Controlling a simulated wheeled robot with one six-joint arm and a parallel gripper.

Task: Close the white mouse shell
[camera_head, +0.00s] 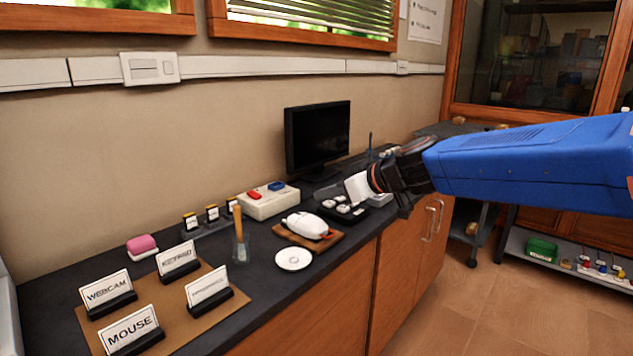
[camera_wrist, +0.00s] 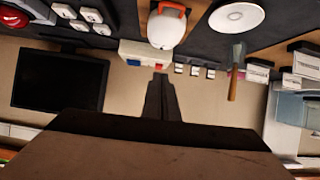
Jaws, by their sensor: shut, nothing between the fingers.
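The white mouse shell (camera_head: 304,225) sits on a small wooden board (camera_head: 335,240) near the counter's front edge. Red shows at its right end, and I cannot tell how wide the shell stands open. In the wrist view the shell (camera_wrist: 166,30) is at the top, cut off by the frame edge, with an orange-red piece (camera_wrist: 172,8) at its upper end. My gripper (camera_head: 355,188) is above the counter, right of and higher than the shell, and apart from it. In the wrist view its fingers (camera_wrist: 161,88) are together and empty.
A white saucer (camera_head: 294,259) lies in front of the board. A box with red and blue parts (camera_head: 268,205) and a monitor (camera_head: 318,137) stand behind.

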